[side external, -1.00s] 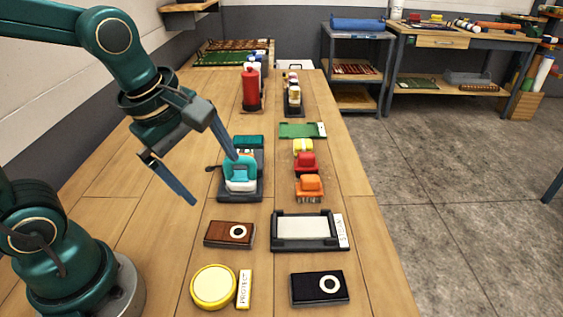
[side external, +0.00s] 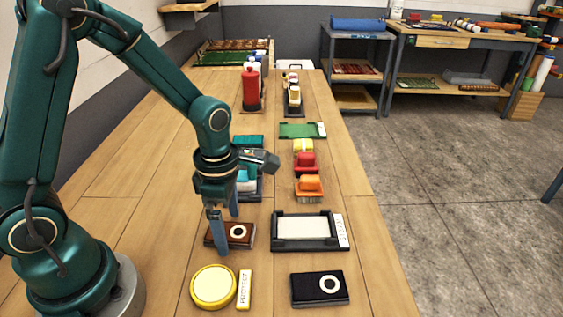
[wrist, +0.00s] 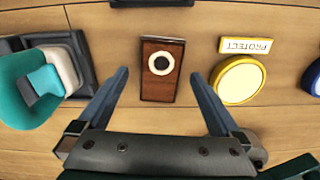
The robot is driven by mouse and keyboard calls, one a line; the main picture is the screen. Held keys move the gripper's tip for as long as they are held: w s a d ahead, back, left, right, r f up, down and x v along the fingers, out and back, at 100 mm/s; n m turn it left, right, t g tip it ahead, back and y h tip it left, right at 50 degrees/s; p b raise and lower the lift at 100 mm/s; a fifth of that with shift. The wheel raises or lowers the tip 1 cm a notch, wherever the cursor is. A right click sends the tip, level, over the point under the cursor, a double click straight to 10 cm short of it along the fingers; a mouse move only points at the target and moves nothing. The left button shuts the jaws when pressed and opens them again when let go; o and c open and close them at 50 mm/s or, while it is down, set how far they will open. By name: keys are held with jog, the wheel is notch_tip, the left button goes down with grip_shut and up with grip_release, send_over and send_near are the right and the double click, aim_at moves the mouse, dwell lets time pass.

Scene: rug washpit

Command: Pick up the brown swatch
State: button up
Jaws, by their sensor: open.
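The brown swatch (side external: 241,235) is a small flat block with a dark edge and a white ring on its top. It lies on the wooden table, left of the white-topped tray. In the wrist view the swatch (wrist: 160,85) lies between and a little beyond my fingertips, with table showing on both sides of it. My gripper (side external: 228,230) points down over the swatch in the side view, its blue fingers apart and partly hiding it. In the wrist view my gripper (wrist: 158,72) is open and empty. I cannot tell its exact height above the swatch.
A yellow round pad (side external: 213,287) and a PROTECT label (side external: 244,289) lie in front. A black swatch (side external: 320,287) lies front right. The dark-framed tray (side external: 308,231) is close on the right. A teal-and-white item (wrist: 40,85) in a dark holder sits near the left finger in the wrist view.

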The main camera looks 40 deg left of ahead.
jog(key=shift+f, duration=0.4)
jog(key=c, duration=1.4)
jog(key=shift+r, duration=0.15)
